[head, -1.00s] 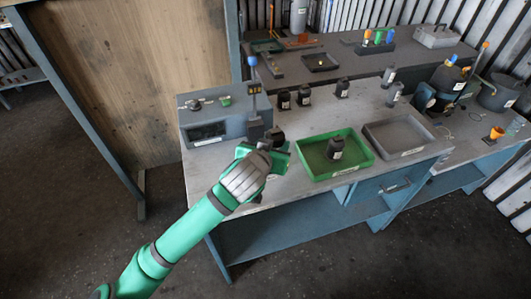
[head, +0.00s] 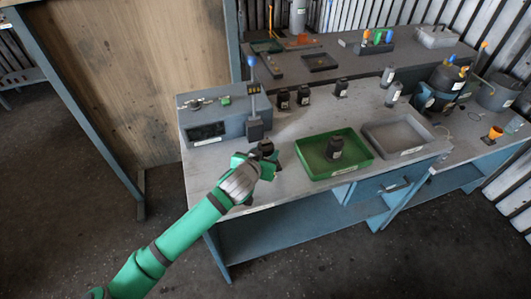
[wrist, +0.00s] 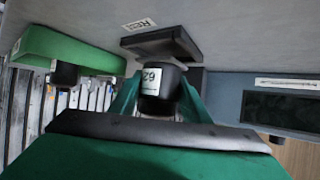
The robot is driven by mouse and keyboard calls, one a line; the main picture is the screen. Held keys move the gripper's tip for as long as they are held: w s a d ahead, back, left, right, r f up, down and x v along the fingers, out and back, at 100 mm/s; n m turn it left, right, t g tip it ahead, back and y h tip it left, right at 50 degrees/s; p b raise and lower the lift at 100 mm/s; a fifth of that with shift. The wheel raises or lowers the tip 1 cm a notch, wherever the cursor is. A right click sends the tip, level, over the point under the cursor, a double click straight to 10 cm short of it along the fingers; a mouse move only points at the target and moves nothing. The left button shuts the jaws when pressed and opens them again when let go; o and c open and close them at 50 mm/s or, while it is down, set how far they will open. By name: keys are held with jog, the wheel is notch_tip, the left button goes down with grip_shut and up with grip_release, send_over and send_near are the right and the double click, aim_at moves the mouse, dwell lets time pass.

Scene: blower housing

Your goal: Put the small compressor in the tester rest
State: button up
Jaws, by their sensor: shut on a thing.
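My gripper (head: 264,163) is shut on a small black compressor (head: 266,147) near the left front of the bench. In the wrist view the compressor (wrist: 160,84), with a white label reading 62, sits between the green fingers (wrist: 158,103). The tester (head: 215,122) is a grey-blue box with a dark display at the bench's left end. The dark tester rest (wrist: 178,44) lies just beyond the compressor in the wrist view, with a partly hidden label beside it. In the head view the dark piece by the post (head: 254,131) looks like this rest. The compressor appears apart from it.
A green tray (head: 362,153) with another black compressor (head: 334,148) stands right of my gripper. A grey tray (head: 432,146) is beside it. Several dark and grey compressors stand behind. An upright post with a blue top (head: 251,62) rises beside the tester.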

jog(key=shift+f, duration=0.5)
jog(key=o, duration=1.5)
